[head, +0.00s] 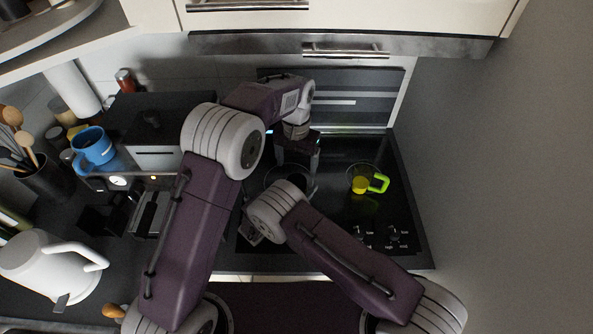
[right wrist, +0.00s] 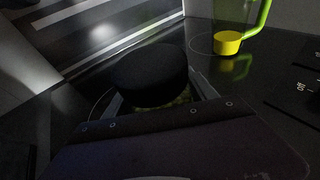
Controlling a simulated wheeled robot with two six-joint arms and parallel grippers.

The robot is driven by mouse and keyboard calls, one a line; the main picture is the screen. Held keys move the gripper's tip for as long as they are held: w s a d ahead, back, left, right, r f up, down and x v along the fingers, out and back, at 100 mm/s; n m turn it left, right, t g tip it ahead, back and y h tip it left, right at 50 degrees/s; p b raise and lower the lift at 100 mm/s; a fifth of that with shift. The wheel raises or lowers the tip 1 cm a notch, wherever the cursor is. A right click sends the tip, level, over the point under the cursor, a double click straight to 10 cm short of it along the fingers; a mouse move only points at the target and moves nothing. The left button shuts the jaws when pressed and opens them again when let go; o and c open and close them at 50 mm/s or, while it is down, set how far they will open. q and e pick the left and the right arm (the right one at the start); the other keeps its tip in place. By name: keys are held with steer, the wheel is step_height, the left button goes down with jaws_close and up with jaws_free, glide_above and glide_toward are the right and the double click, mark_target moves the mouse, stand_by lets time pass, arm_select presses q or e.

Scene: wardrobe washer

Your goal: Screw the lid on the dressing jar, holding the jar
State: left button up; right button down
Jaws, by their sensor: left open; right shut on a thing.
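In the right wrist view, the dressing jar (right wrist: 180,97) shows only as a yellow-green strip below a round black lid (right wrist: 150,72). The lid sits over the jar's top; I cannot tell whether it is threaded tight. My right gripper (right wrist: 158,98) is shut on the jar, with a finger on each side below the lid. In the head view my left gripper (head: 298,158) is open and points down over the dark hob. Its fingertips are hard to make out against the black. My right arm hides the jar there.
A measuring cup with a yellow base and green handle (head: 377,184) stands on the hob (head: 350,218), right of the grippers. A blue mug (head: 93,147), a white kettle (head: 45,262) and a black appliance (head: 150,112) stand to the left.

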arm_select(q)
steer(key=shift+r, duration=0.2)
arm_select(e)
steer(key=shift+c, duration=1)
jaws_free()
arm_select(q)
steer(key=shift+r+p, duration=0.5)
arm_select(e)
steer(key=v, duration=0.9)
